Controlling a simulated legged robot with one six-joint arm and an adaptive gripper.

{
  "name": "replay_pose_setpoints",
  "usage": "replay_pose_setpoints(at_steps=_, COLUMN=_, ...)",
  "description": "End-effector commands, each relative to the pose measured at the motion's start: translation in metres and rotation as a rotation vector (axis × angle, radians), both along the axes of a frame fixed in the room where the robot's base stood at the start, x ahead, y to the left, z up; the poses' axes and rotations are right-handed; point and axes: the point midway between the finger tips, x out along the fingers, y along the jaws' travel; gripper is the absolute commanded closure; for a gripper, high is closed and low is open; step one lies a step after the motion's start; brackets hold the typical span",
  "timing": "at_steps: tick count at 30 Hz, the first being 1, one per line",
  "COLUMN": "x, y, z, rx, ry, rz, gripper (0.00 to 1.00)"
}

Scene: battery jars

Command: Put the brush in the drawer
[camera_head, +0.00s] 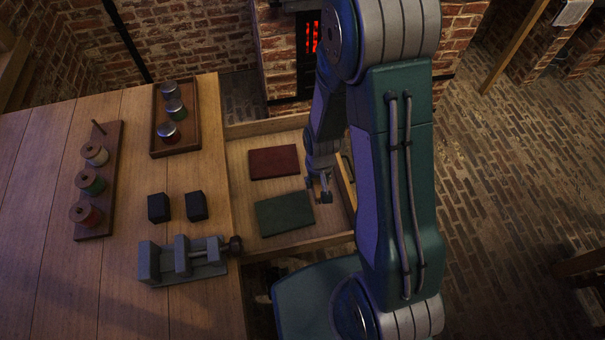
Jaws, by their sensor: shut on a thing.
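The drawer (268,126) stands open at the right side of the wooden workbench. A dark red book (274,162) and a green book (284,214) lie flat inside it. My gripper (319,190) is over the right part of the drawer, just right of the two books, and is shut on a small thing. A bit of brown shows at the fingers, which seems to be the brush. Most of it is hidden by the gripper, and I cannot tell whether it touches the drawer floor.
On the bench (125,300) are a grey vise (182,260), two black blocks (158,208), a tray (155,140) with three jars, and a rack (110,165) with three spools. The vise handle sits near the drawer's left edge. Brick floor lies to the right.

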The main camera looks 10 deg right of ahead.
Motion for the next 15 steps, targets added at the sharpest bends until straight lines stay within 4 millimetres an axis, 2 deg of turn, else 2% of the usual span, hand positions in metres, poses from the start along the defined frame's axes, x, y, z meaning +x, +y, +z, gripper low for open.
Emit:
replay_pose_setpoints(at_steps=7, x=0.051, y=-0.017, z=-0.025, rx=0.0, ry=0.001, rz=-0.001, gripper=1.0)
replay_pose_setpoints(at_steps=15, x=0.08, y=-0.027, z=-0.066, rx=0.0, ry=0.002, rz=0.0, gripper=1.0)
